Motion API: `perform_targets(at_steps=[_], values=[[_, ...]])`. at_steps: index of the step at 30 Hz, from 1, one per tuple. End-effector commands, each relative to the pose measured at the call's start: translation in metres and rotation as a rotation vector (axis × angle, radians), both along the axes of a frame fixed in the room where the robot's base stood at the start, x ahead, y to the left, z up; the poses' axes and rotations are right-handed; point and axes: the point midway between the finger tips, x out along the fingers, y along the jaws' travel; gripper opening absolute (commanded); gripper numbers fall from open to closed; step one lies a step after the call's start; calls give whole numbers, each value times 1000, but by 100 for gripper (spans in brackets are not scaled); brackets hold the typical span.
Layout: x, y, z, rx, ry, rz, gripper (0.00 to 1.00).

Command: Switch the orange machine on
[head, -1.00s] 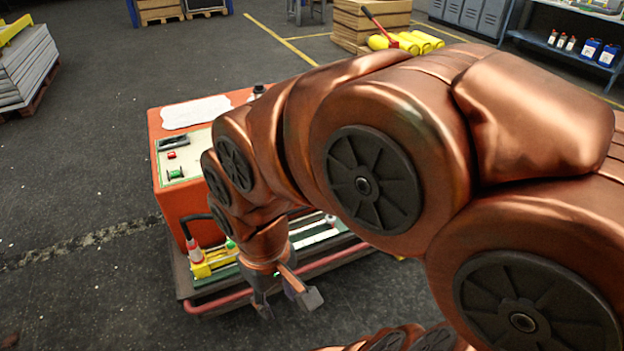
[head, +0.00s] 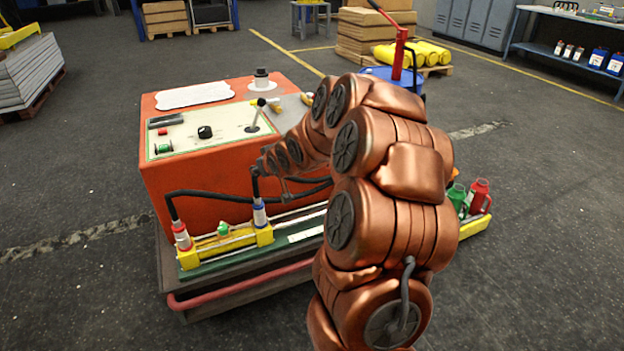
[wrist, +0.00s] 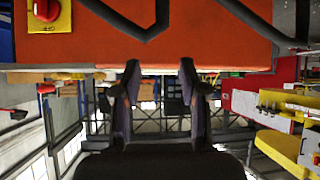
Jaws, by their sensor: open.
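The orange machine (head: 200,185) stands ahead on a low cart. Its top panel (head: 185,140) carries a red button (head: 163,131), a green control (head: 163,148), a black knob (head: 205,132) and a lever (head: 256,112). In the wrist view, the machine's orange side (wrist: 205,40) fills the top, and a red knob on a yellow plate (wrist: 44,9) is at the upper left, cut by the frame edge. My gripper (wrist: 160,82) is open and empty, its fingertips apart below the orange side. In the head view my arm reaches the machine's front right; the fingers are unclear there.
Black hoses run along the machine's front to a yellow-ended cylinder (head: 228,246). A red rail (head: 240,285) edges the cart. Green and red bottles (head: 478,197) stand right of my arm. A blue drum (head: 384,73) is behind.

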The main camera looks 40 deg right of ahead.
Motion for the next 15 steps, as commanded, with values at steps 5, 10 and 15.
perform_targets(at_steps=[5, 10, 15], values=[[23, -72, -54, -23, -184, -46, 43], [24, -136, -93, -56, -352, -85, 43], [11, -188, -123, -95, -499, -114, 43]])
